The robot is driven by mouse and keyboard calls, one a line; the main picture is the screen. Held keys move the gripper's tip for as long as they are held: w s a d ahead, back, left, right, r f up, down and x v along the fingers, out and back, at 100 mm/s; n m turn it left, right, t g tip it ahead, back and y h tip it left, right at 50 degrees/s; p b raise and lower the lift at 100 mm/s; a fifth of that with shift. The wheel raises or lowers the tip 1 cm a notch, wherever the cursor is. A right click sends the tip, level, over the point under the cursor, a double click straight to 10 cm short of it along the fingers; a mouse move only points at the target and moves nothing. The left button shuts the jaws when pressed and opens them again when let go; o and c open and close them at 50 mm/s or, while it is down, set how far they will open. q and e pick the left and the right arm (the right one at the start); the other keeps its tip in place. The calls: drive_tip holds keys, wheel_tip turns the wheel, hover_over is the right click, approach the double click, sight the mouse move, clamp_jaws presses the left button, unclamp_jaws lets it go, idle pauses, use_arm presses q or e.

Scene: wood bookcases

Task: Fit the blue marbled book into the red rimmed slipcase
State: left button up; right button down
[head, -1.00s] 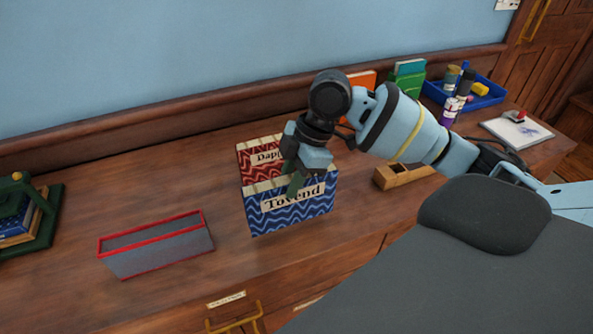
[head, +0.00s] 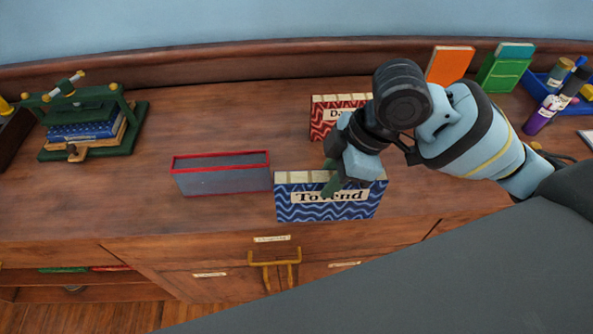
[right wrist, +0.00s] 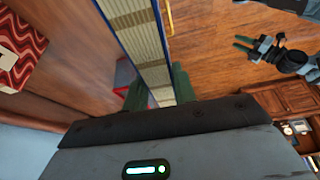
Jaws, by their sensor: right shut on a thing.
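The blue marbled book (head: 325,208) is upright, its "Tovend" label facing the head camera. My right gripper (head: 333,183) is shut on its top edge; in the right wrist view the page edges (right wrist: 140,40) run between the green fingers. The red rimmed slipcase (head: 222,180) stands just left of the book on the counter, grey-sided, its opening facing up. Part of it shows behind the book in the right wrist view (right wrist: 122,75). The book is beside the slipcase, not in it. My left gripper (right wrist: 242,43) shows far off in the right wrist view, fingers apart and empty.
A red marbled book (head: 325,130) stands behind, partly hidden by my right arm. A green book press (head: 95,120) is at the left. Orange (head: 450,65) and green (head: 505,70) books and a blue tray (head: 540,88) stand back right. Counter left of the slipcase is clear.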

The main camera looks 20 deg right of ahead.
drive_tip(key=w+d+r+m+t+h, duration=0.1)
drive_tip(key=w+d+m+t+h, duration=0.2)
drive_tip(key=w+m, duration=0.4)
drive_tip(key=d+m+h, duration=0.1)
drive_tip(key=m, duration=0.6)
drive_tip(key=shift+d+m, duration=0.25)
drive_tip(key=shift+m, duration=0.15)
drive_tip(key=shift+s+d, duration=0.1)
drive_tip(key=shift+s, duration=0.05)
